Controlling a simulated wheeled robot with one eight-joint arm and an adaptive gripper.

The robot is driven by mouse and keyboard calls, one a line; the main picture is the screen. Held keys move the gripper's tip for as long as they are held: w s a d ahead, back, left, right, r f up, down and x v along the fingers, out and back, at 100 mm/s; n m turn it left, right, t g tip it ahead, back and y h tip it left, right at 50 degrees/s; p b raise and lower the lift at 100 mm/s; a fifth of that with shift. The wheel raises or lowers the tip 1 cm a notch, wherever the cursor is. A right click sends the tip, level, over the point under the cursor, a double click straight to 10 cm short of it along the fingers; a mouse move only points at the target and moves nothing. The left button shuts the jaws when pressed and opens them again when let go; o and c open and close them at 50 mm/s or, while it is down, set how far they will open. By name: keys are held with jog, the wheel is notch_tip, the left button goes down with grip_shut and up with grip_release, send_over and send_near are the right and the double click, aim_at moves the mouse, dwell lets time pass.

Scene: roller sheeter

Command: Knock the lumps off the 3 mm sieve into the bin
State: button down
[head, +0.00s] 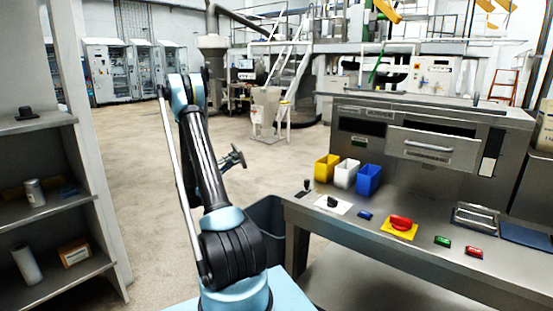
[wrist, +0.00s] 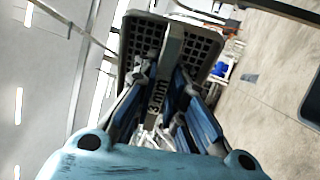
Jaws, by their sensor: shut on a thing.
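My gripper (wrist: 162,92) is shut on the pale handle of the 3 mm sieve (wrist: 200,48) in the wrist view. The handle runs between my fingers and bears a "3mm" mark. The sieve's dark mesh and grey rim extend beyond my fingertips. The wrist picture is rolled over, with the floor along its right side. I make out no lumps on the mesh, which is partly hidden by my fingers. In the head view, a dark grey open bin (head: 268,218) stands on the floor, partly behind my arm. I cannot make out the sieve clearly there.
A steel bench (head: 345,238) at the right holds yellow (head: 326,167), white (head: 346,174) and blue (head: 369,179) boxes and a red stop button (head: 401,222). Behind them is a steel cabinet with a drawer (head: 434,147). A shelf rack (head: 40,125) stands at left. Open floor lies between.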

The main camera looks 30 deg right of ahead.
jog(key=s+d+m+y, duration=0.1)
jog(key=s+d+y, duration=0.45)
jog(key=d, duration=0.55)
jog(key=s+d+m+y, duration=0.1)
jog(key=s+d+y, duration=0.5)
jog(key=d, duration=0.5)
notch_tip(320, 180, down, 9)
jog(key=w+d+y, duration=0.1)
jog(key=d+y, duration=0.1)
jog(key=y, duration=0.7)
jog(key=shift+d+f+y, duration=0.2)
jog(key=shift+y, duration=0.15)
